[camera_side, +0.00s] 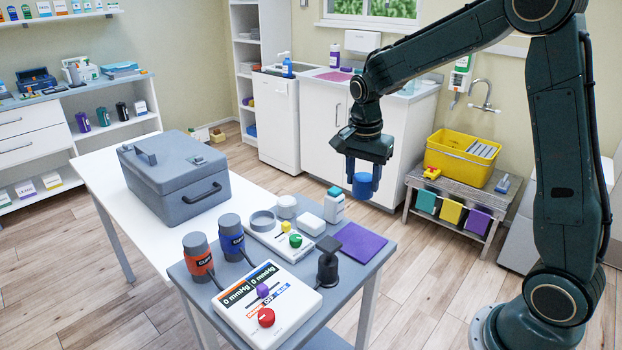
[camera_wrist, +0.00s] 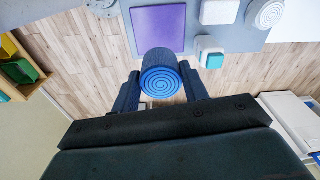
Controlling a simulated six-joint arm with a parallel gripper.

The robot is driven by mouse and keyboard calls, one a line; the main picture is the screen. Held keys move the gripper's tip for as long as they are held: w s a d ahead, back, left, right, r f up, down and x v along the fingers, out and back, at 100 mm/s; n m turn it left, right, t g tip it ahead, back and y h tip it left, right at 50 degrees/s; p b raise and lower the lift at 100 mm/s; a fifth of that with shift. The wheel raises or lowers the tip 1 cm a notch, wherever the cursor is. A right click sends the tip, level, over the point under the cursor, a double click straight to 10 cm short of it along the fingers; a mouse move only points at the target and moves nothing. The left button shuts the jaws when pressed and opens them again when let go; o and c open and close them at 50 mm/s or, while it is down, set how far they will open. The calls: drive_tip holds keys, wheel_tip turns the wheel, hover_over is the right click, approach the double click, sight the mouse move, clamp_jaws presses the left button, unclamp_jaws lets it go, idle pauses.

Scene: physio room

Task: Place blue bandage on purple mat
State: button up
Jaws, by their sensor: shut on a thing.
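The blue bandage (camera_side: 362,186) is a rolled cylinder held between the fingers of my gripper (camera_side: 362,176). In the wrist view the bandage (camera_wrist: 161,77) shows its spiral end, with a finger of my gripper (camera_wrist: 160,92) on each side. My gripper is shut on it, in the air beyond the table's edge. The purple mat (camera_side: 361,243) lies flat and bare on the grey table, below the bandage in the side view. The mat (camera_wrist: 158,28) also shows at the top of the wrist view, apart from the bandage.
A white bottle with a teal cap (camera_side: 334,205) stands close to the mat. A black upright device (camera_side: 328,262) is near the mat's front left corner. A white console (camera_side: 267,304) and two cuffs, orange (camera_side: 198,258) and blue (camera_side: 231,237), fill the table's left part.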

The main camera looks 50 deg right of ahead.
wheel_tip(320, 180, down, 9)
drive_tip(key=shift+f, duration=0.25)
drive_tip(key=shift+f, duration=2.05)
drive_tip(key=shift+f, duration=0.15)
drive_tip(key=o, duration=1.1)
drive_tip(key=shift+c, duration=0.2)
drive_tip(key=r, duration=1.1)
drive_tip(key=shift+a+r, duration=0.1)
drive_tip(key=shift+a, duration=0.3)
drive_tip(key=shift+r, duration=0.55)
